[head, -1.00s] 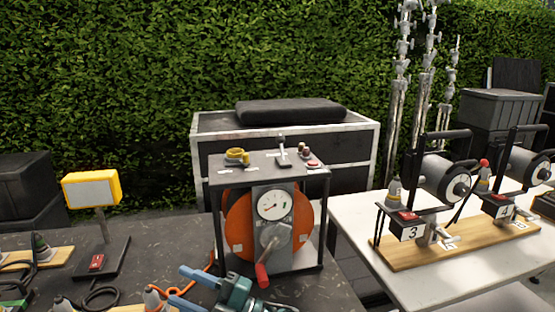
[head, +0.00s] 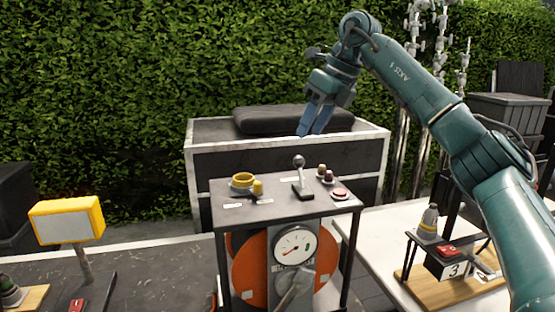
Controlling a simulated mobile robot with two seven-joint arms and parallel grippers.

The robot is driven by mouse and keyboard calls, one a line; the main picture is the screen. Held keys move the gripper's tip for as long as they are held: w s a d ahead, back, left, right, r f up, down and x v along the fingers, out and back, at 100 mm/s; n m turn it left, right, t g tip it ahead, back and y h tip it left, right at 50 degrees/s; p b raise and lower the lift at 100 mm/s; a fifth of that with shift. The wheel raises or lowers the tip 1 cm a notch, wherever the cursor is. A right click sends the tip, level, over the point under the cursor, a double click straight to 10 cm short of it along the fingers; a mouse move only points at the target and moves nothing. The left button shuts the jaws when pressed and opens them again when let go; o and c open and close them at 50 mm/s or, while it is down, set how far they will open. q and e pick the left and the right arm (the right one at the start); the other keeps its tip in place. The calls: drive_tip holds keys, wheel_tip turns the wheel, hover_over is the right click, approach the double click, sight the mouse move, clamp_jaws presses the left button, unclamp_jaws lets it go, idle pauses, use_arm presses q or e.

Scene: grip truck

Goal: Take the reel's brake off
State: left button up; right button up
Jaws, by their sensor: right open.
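The reel (head: 252,270) is an orange drum in a dark frame under a small grey-topped stand (head: 275,208). A round white gauge (head: 293,245) and a grey crank arm (head: 294,290) are on its front. On the stand's top a small lever with a round knob (head: 299,162) rises from a dark base; it looks close to upright. I cannot tell for certain which control is the brake. My right gripper (head: 316,132) is open and empty, pointing down, above and slightly right of the lever and apart from it. My left gripper is out of view.
The stand's top also bears a yellow ring (head: 242,180), a small yellow piece (head: 258,187), dark knobs (head: 325,173) and a red button (head: 340,194). A yellow lamp (head: 68,220) stands left. A black case (head: 225,156) is behind. A numbered unit (head: 448,255) stands right.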

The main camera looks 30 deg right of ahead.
sight(296, 166)
drive_tip(key=f, duration=0.3)
drive_tip(key=shift+w+d, duration=0.1)
drive_tip(key=shift+w, duration=0.1)
drive_tip(key=p+x, duration=0.1)
drive_tip(key=x, duration=0.6)
drive_tip(key=shift+w+f, duration=0.1)
drive_tip(key=shift+w, duration=0.05)
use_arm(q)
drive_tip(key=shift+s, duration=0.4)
use_arm(e)
drive_tip(key=shift+w+f, duration=0.2)
drive_tip(key=shift+f, duration=0.25)
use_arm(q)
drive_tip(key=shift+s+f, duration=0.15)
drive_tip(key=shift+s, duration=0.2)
use_arm(e)
clamp_jaws()
